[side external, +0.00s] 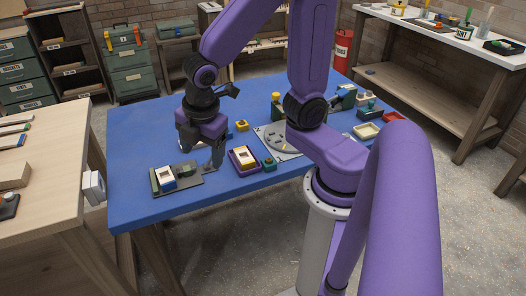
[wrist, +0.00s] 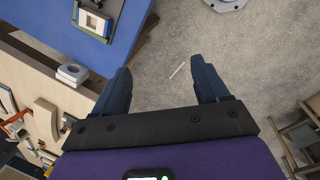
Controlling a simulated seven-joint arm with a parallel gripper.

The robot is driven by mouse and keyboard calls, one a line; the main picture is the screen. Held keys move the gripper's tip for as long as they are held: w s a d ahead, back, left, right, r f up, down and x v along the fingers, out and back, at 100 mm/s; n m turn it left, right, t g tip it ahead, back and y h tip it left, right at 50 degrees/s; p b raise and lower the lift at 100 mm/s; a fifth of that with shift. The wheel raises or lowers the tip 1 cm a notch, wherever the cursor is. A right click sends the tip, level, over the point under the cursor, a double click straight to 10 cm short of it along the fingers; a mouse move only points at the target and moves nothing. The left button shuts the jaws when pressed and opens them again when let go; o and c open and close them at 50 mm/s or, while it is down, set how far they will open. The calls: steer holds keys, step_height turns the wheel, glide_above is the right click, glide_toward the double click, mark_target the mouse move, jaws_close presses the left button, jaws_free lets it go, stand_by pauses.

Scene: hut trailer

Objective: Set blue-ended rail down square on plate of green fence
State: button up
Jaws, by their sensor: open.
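The blue-ended rail (side external: 166,178) is a pale block with a dark window in its top and a blue near end. It sits on the dark grey plate (side external: 192,181), beside the green fence (side external: 154,180). The rail looks roughly in line with the fence; whether it touches the fence I cannot tell.
A purple tray with a yellow-framed block (side external: 243,157) stands right of the plate, with a small green-and-yellow piece (side external: 269,164) beside it. A grey plate with round parts (side external: 275,140) lies farther right. A wooden bench (side external: 50,190) stands left. The blue table (side external: 130,140) is clear at back left.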

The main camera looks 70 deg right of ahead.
steer(key=s+d+r+m+g+y, duration=0.1)
steer(key=s+m, duration=0.3)
steer(key=s, duration=0.9)
steer(key=shift+s+d+r+g, duration=0.25)
steer(key=shift+d+r+g, duration=0.15)
steer(key=shift+r, duration=0.05)
